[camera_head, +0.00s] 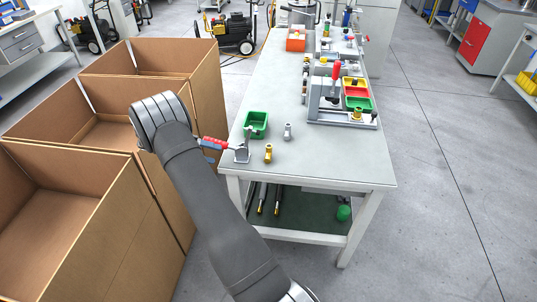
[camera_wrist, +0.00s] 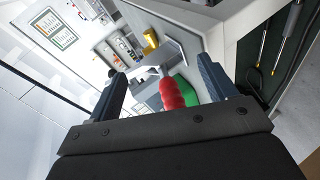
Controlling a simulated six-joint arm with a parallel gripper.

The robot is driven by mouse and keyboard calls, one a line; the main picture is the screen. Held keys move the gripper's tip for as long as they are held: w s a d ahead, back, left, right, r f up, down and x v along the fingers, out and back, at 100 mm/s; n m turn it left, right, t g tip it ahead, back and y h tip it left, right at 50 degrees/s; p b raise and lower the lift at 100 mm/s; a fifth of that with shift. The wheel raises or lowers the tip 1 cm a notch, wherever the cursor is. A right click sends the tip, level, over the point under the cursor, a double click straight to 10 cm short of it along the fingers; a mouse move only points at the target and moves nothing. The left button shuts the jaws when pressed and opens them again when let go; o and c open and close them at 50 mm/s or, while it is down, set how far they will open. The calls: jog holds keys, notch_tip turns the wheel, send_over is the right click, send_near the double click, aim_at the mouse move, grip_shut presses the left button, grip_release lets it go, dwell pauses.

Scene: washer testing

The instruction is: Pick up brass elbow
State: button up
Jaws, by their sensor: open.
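A small brass fitting (camera_head: 268,153), which looks like the brass elbow, stands upright near the front left corner of the grey workbench (camera_head: 330,160). It also shows as a yellow brass piece (camera_wrist: 150,40) beyond the fingertips in the wrist view. My gripper (camera_wrist: 160,68) is open, with its two dark blue-grey fingers spread wide. Nothing is held between them, and the fitting is apart from them. A red-handled clamp (camera_head: 242,152) stands just left of the fitting; its red handle (camera_wrist: 171,93) appears between the fingers. In the head view my arm hides most of the gripper.
A green bin (camera_head: 256,124) and a grey metal fitting (camera_head: 288,131) stand behind the brass fitting. A fixture (camera_head: 325,105) with red, yellow and green bins is further back right. Large open cardboard boxes (camera_head: 60,210) lie left of the bench. The bench's front right is clear.

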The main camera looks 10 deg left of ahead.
jog(key=w+d+r+m+g+y, duration=0.2)
jog(key=w+d+r+m+y, duration=0.2)
jog(key=d+r+m+y, duration=0.45)
jog(key=w+d+r+m+g+y, duration=0.1)
jog(key=w+d+r+m+y, duration=0.4)
jog(key=d+m, duration=0.6)
jog(key=n, duration=0.2)
send_over(271, 154)
jog(key=shift+h, duration=0.25)
jog(key=f, duration=1)
jog(key=shift+w+d+f, duration=0.2)
jog(key=shift+w+d, duration=0.1)
jog(key=shift+w, duration=0.1)
jog(key=shift+s+a+f, duration=0.15)
jog(key=shift+a+f, duration=0.05)
jog(key=shift+f, duration=1.15)
jog(key=shift+s+a+f, duration=0.15)
jog(key=shift+f, duration=1.2)
jog(key=c, duration=1.1)
